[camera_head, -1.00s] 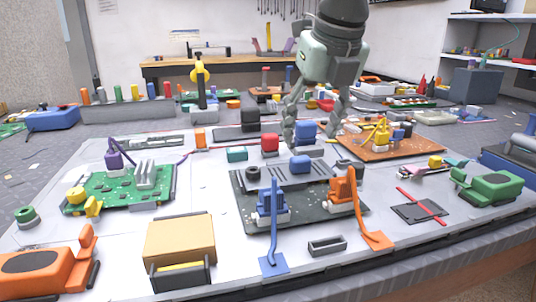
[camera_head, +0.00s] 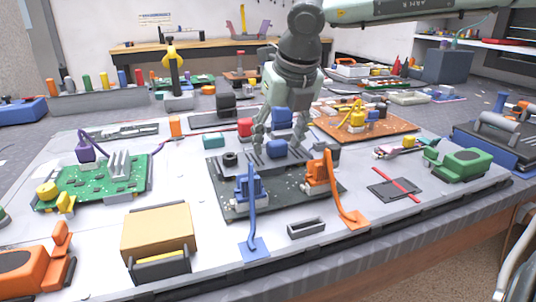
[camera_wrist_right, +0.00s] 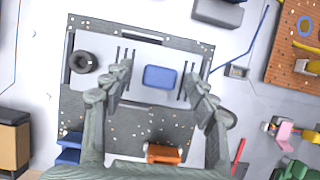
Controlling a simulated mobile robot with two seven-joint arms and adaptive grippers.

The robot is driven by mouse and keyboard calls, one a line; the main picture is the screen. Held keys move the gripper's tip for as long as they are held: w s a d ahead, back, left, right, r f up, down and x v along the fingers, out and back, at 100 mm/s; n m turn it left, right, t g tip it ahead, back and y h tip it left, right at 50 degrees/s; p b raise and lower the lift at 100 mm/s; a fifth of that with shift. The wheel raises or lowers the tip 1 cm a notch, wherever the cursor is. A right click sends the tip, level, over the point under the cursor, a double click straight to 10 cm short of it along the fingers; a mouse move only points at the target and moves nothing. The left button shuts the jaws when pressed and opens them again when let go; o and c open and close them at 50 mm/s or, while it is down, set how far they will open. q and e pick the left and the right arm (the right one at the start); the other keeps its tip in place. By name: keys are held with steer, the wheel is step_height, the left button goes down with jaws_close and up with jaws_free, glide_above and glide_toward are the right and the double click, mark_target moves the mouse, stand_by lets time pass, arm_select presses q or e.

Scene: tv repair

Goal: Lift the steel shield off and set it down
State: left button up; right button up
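The steel shield (camera_head: 255,162) is a light grey slotted plate lying on the dark circuit board (camera_head: 285,205) at mid-table. It also shows in the right wrist view (camera_wrist_right: 143,47), with a blue block (camera_wrist_right: 160,77) on top and a black ring (camera_wrist_right: 83,62) near its left end. My right gripper (camera_head: 280,143) points down over the shield. In the wrist view its fingers are spread on either side of the blue block, with a gap to it on both sides. Whether the fingertips touch the plate cannot be told. My left gripper is in neither view.
Blue (camera_head: 249,190) and orange (camera_head: 317,177) clamps stand on the dark board's front part. A tan box (camera_head: 157,232) is at front left, a green board (camera_head: 100,182) at left, and an orange-brown board (camera_head: 370,124) behind right. A small dark tray (camera_head: 307,229) lies in front.

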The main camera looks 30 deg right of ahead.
mark_target(275, 143)
steer(key=c, duration=1.2)
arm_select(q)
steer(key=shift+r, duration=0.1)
arm_select(e)
steer(key=shift+c, duration=0.2)
steer(key=shift+r, duration=0.5)
steer(key=r, duration=0.3)
steer(key=shift+w+a+r, duration=0.1)
steer(key=shift+a+r, duration=0.2)
steer(key=shift+r, duration=0.05)
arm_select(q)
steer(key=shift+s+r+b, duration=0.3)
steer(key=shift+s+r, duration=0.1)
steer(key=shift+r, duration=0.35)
arm_select(e)
steer(key=w+a+r, duration=0.2)
steer(key=a+r, duration=0.4)
steer(key=a, duration=0.4)
steer(key=shift+a+r, duration=0.2)
steer(key=shift+a, duration=0.2)
steer(key=shift+w, duration=0.1)
